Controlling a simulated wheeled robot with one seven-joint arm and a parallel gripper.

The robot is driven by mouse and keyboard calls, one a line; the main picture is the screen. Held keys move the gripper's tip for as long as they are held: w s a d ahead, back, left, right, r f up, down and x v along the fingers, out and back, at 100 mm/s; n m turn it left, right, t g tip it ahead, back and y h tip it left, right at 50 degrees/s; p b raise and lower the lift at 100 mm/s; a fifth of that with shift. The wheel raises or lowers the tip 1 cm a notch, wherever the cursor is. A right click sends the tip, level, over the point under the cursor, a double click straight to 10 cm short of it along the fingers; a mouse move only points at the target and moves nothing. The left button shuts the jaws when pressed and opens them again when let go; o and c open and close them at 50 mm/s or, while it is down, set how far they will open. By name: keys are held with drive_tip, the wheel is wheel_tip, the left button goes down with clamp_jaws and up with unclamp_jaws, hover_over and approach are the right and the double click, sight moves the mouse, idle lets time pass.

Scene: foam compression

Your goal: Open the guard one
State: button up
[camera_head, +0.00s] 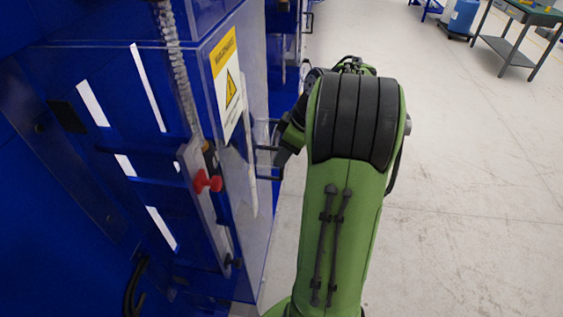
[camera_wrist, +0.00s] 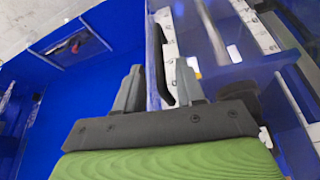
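The guard (camera_head: 258,75) is a clear panel with a yellow and white warning sign (camera_head: 226,86) on the blue machine at left in the head view. A dark handle (camera_head: 267,148) sticks out from its right side. In the wrist view the black handle bar (camera_wrist: 155,62) runs upright between the two grey fingers of my gripper (camera_wrist: 158,76). The fingers stand apart, with gaps showing on both sides of the bar. In the head view my gripper (camera_head: 284,150) is beside the handle, partly hidden by my green arm. The guard appears closed against the machine.
A red knob (camera_head: 207,181) sits on a metal bracket on the machine. A similar blue unit stands behind. The pale floor (camera_head: 480,180) to the right is open. A table (camera_head: 520,25) and a blue container (camera_head: 462,18) stand far at the upper right.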

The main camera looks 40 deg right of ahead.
drive_tip(key=shift+x, duration=1.15)
clamp_jaws()
